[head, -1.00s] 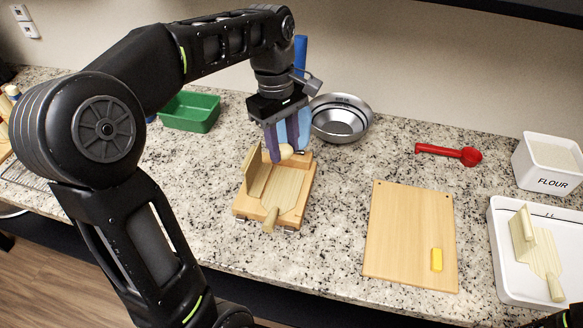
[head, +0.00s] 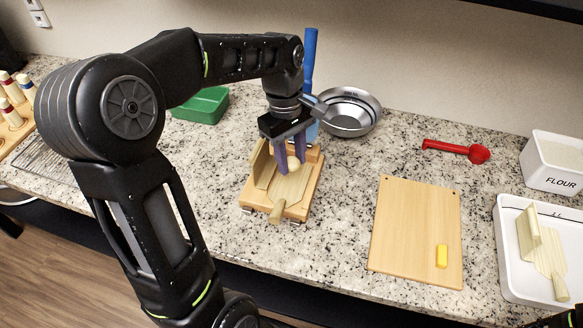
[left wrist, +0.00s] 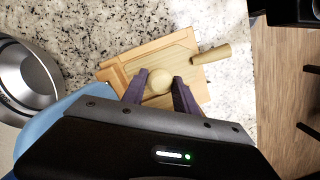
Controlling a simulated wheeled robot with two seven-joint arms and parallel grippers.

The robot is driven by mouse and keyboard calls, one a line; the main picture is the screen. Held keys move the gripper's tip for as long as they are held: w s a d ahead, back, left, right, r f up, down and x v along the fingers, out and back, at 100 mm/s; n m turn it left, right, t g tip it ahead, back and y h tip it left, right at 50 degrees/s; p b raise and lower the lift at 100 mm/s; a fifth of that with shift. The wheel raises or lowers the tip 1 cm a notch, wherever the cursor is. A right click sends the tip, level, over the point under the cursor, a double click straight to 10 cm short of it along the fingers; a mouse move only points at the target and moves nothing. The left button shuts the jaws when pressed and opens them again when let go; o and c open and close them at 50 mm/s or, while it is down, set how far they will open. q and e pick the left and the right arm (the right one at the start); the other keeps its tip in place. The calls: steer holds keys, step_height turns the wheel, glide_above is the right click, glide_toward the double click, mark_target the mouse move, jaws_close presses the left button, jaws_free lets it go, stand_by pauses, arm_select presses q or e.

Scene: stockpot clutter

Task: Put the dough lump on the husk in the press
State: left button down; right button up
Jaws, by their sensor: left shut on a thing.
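The wooden press (head: 250,205) stands on the counter left of centre. A pale tan husk (head: 269,188) lies in it, with one flap upright at the left and a narrow end sticking out at the front. My left gripper (head: 293,168) points down over the back part of the press. It is shut on the round cream dough lump (head: 294,163). The left wrist view shows the dough lump (left wrist: 158,81) between the purple fingers, over the husk (left wrist: 178,58). I cannot tell whether it touches the husk.
A blue upright bar (head: 310,75) rises behind the press, close to my left wrist. A steel bowl (head: 350,112) and green bin (head: 203,105) stand behind. The cutting board (head: 410,235) bears a yellow block (head: 441,257). A white tray (head: 505,275) is at right.

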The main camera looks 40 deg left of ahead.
mark_target(291, 165)
arm_select(q)
steer(key=shift+f, duration=1.85)
steer(key=shift+f, duration=0.1)
steer(key=c, duration=0.9)
jaws_free()
steer(key=shift+c, duration=0.2)
step_height(291, 165, up, 12)
steer(key=a, duration=0.1)
steer(key=shift+w+a+p, duration=0.2)
steer(key=shift+p, duration=0.25)
